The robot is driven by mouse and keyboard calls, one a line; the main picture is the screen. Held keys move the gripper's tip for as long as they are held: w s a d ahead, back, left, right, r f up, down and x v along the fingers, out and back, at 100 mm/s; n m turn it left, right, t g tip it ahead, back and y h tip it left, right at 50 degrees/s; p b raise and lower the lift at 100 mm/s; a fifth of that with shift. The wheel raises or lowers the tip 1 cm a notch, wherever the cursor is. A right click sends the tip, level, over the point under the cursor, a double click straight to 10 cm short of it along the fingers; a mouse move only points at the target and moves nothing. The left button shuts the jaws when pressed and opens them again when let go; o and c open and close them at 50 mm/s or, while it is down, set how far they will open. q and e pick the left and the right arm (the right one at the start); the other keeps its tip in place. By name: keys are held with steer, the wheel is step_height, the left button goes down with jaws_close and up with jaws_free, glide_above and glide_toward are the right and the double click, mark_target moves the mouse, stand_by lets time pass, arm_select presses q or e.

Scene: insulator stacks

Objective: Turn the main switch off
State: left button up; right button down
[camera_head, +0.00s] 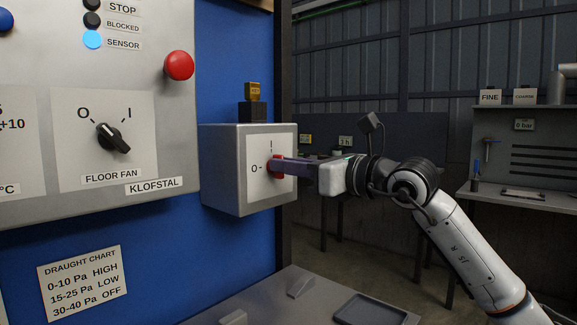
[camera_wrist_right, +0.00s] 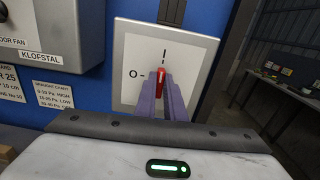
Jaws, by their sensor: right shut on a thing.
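The main switch is a grey box (camera_head: 222,172) on the blue panel, with a white face marked I at the top and 0 at the left. Its red handle (camera_wrist_right: 160,77) stands upright in the right wrist view, pointing at the I mark. My right gripper (camera_head: 279,166) reaches in from the right, with its purple fingers closed on the red handle. In the right wrist view my fingers (camera_wrist_right: 161,92) lie on either side of the handle. The fingers hide part of the handle in the head view. My left gripper is not in view.
Left of the switch is a grey control panel (camera_head: 165,110) with a red button (camera_head: 179,66) and a floor fan knob (camera_head: 114,138). A ledge below holds a dark tray (camera_head: 369,311). A workbench (camera_head: 525,196) stands at the right. The space around my right forearm looks clear.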

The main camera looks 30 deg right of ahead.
arm_select(q)
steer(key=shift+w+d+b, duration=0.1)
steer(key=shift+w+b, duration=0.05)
steer(key=shift+b, duration=0.4)
arm_select(e)
steer(key=shift+a+n, duration=0.1)
steer(key=shift+n, duration=8.6)
steer(key=c, duration=1.8)
jaws_free()
steer(key=shift+a, duration=0.1)
steer(key=shift+c, duration=0.2)
arm_select(q)
steer(key=b, duration=0.1)
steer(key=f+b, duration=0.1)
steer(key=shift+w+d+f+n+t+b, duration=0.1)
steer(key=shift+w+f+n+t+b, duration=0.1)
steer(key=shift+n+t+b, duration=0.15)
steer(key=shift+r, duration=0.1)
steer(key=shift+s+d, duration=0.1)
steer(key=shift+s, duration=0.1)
arm_select(e)
steer(key=v, duration=1)
steer(key=shift+f, duration=0.35)
